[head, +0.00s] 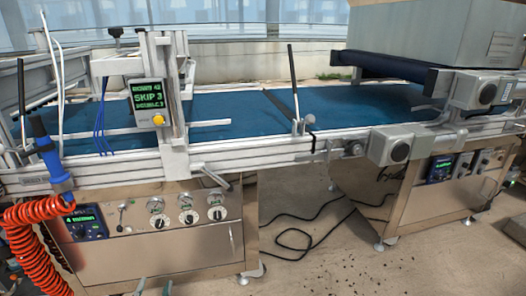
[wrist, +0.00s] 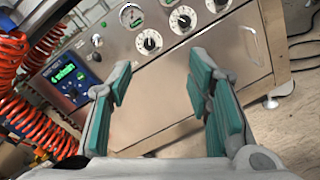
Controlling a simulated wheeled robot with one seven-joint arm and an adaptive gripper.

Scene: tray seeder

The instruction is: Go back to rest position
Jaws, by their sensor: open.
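My gripper (wrist: 160,88) is open and empty in the wrist view, its teal-padded fingers spread apart. The steel control cabinet (wrist: 190,70) of the tray seeder fills the view beyond them. Two small fingertips of my gripper (head: 153,287) show at the bottom edge of the head view, low in front of the same cabinet (head: 160,250). Most of my arm is out of view. No contact between the fingers and the cabinet is visible.
The seeder's blue conveyor belt (head: 230,108) runs across the head view. A display (head: 148,95) with a yellow knob stands above it. A red coiled hose (head: 30,240) hangs at left. Black cables (head: 295,238) lie on the floor between the cabinets.

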